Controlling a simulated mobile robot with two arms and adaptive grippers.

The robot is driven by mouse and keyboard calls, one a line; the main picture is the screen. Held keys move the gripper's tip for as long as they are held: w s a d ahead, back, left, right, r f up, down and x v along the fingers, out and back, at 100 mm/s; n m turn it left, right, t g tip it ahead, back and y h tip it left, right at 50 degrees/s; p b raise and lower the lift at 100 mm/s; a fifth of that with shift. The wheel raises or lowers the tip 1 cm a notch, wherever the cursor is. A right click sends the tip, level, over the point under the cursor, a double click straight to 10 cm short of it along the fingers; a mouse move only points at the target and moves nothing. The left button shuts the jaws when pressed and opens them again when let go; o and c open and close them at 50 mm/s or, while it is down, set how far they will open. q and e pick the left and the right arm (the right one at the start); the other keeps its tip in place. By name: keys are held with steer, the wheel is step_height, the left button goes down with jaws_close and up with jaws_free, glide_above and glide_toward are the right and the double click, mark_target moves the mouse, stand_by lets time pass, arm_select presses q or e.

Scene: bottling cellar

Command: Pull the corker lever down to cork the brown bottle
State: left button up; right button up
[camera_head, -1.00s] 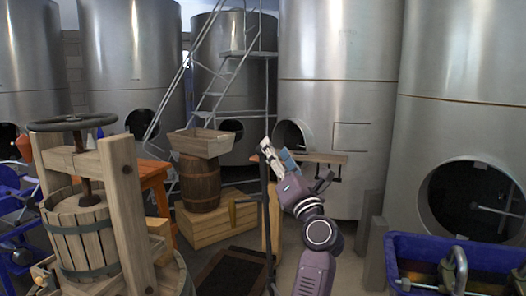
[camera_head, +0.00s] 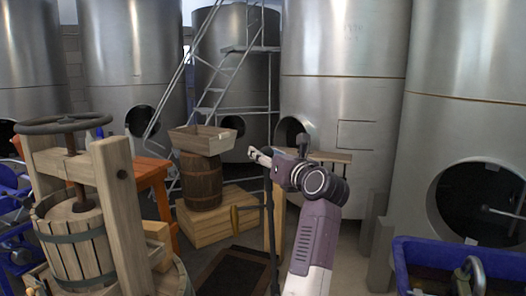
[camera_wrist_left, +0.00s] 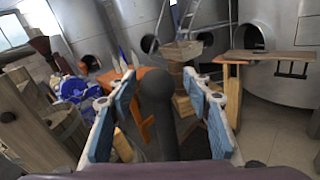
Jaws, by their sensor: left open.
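My left gripper (camera_head: 260,156) is open in the head view, its fingers pointing left at the top of a thin dark upright rod (camera_head: 270,215). In the left wrist view, its two blue-padded fingers (camera_wrist_left: 160,78) stand apart on either side of a dark grey bar with a rounded end (camera_wrist_left: 155,90), which looks like the corker lever. The pads show a gap to the bar on both sides. The rest of the corker is hard to make out. I cannot see the brown bottle. My right gripper is not in view.
A wooden basket press (camera_head: 75,235) stands at the left. A barrel (camera_head: 201,182) with a wooden crate (camera_head: 203,141) on top is behind the gripper. A blue tub (camera_head: 420,250) is at the lower right. Steel tanks (camera_head: 345,60) line the back.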

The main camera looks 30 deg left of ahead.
arm_select(q)
steer(key=shift+w+a, duration=0.15)
steer(key=shift+s+d+r, duration=0.15)
steer(key=shift+s+d, duration=0.1)
steer(key=shift+s+d+r, duration=0.1)
steer(key=shift+s+d, duration=0.05)
steer(key=shift+c, duration=1.2)
jaws_close()
